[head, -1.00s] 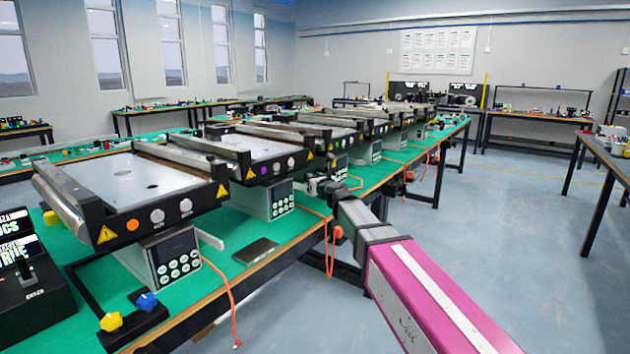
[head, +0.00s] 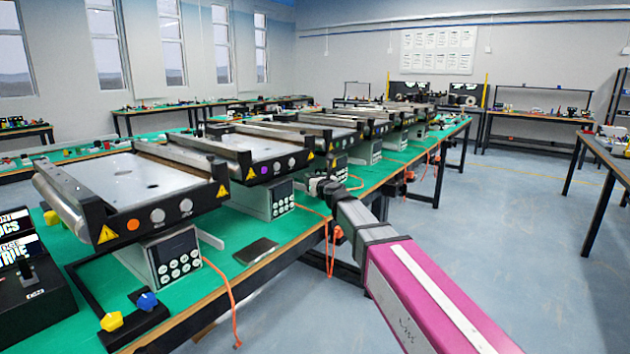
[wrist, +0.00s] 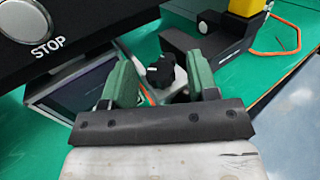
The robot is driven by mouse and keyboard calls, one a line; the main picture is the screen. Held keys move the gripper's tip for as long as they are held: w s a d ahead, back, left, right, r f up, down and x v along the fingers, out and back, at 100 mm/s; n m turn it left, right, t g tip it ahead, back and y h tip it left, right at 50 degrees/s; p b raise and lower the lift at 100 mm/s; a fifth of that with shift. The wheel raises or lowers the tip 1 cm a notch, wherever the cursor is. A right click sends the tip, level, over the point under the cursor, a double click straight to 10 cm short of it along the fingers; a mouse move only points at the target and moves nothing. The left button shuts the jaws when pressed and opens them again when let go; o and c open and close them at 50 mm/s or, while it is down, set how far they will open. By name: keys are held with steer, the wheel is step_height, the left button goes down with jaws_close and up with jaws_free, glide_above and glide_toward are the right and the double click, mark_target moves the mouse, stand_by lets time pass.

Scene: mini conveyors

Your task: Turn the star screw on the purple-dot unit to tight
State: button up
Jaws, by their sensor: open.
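The purple-dot unit (head: 264,170) is the second conveyor from the front in the head view, with a purple dot on its black front face. A black star screw (wrist: 160,72) shows in the wrist view, on a pale mount below the unit's STOP button (wrist: 30,17). My gripper (wrist: 160,85) has two green fingers, open, one on each side of the star screw with a gap to it. In the head view my gripper (head: 318,187) is small, beside the unit's right end, and the screw cannot be made out there.
The unit's keypad box (head: 278,199) stands under it, close to my left finger in the wrist view. A black holder (wrist: 215,50) with a yellow piece (wrist: 245,7) stands on the green table beyond the fingers. An orange cable (wrist: 280,42) lies to the right.

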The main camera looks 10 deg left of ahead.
steer(key=v, duration=1)
steer(key=shift+s+d, duration=0.2)
steer(key=shift+s, duration=0.15)
steer(key=shift+w, duration=0.1)
